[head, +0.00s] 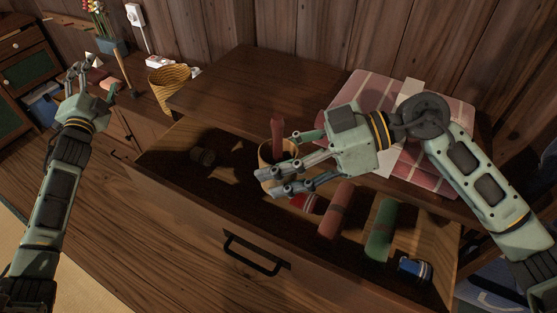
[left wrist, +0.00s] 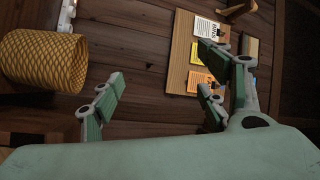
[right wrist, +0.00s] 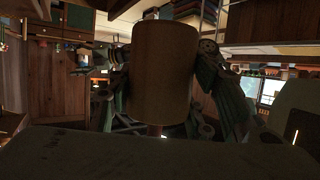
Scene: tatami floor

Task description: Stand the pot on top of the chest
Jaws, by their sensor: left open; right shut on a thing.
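The pot, a tan cylinder (head: 264,157), is between the fingers of my right gripper (head: 277,162), which is shut on it above the open drawer. A reddish piece (head: 278,130) sticks up from it. In the right wrist view the pot (right wrist: 163,75) fills the middle, with fingers on both sides. The chest's dark wooden top (head: 250,75) lies behind the drawer, with a broad bare area. My left gripper (head: 82,75) is open and empty over the low cabinet at the left; its spread fingers also show in the left wrist view (left wrist: 155,100).
Checked pink cloth (head: 360,92) covers the chest top's right side. A yellow woven basket (head: 168,84) stands left of the chest.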

